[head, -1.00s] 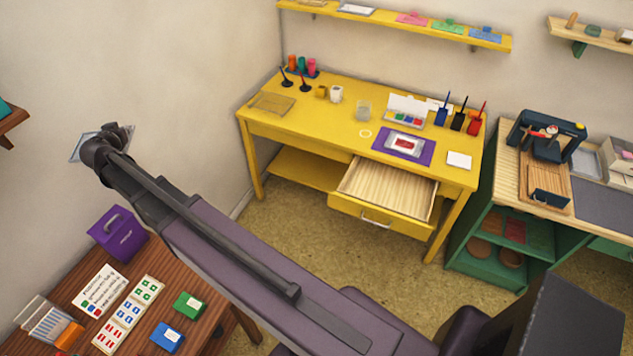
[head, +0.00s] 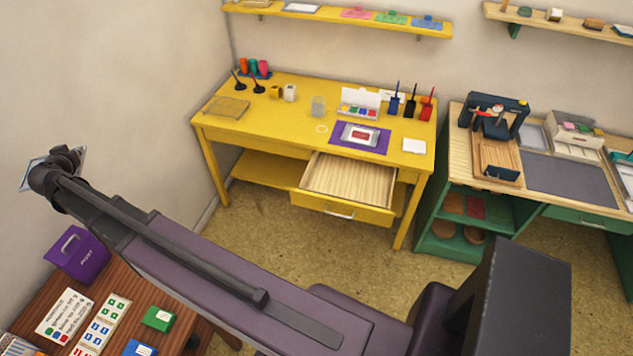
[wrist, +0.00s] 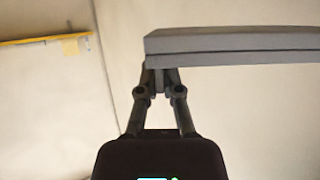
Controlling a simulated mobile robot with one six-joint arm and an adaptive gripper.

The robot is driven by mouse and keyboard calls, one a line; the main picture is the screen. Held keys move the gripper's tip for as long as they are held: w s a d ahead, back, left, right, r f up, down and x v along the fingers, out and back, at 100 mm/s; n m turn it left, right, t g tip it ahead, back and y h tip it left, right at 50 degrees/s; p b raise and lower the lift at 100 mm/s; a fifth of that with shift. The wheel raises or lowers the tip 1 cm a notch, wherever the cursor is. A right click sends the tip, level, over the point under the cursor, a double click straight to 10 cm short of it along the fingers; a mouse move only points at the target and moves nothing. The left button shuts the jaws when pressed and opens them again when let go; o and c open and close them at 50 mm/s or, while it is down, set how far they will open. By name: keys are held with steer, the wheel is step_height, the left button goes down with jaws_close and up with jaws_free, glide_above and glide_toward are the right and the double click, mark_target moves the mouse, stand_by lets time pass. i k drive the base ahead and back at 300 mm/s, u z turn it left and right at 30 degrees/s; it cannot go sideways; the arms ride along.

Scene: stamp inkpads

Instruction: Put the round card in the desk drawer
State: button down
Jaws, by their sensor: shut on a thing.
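My gripper (wrist: 160,85) is shut on a flat grey slab (wrist: 240,45), which sticks out to the right of the fingertips in the wrist view. In the head view the slab shows only as a pale-edged square (head: 27,172) behind my wrist at the far left, largely hidden. The yellow desk (head: 285,115) stands well away from my gripper. Its drawer (head: 350,182) is pulled open and its visible floor looks empty. A small pale round thing (head: 321,128), perhaps the round card, lies on the desktop left of the purple mat (head: 376,146).
A brown table (head: 60,290) with a purple box (head: 78,255) and coloured cards is below my arm at the left. A green workbench (head: 450,245) stands right of the desk. Open floor (head: 290,245) lies before the desk. A yellow shelf (head: 340,20) hangs above.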

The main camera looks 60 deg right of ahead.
mark_target(367, 186)
steer(key=k, duration=0.8)
steer(key=z, duration=1.5)
steer(key=i, duration=0.5)
steer(key=u, duration=0.05)
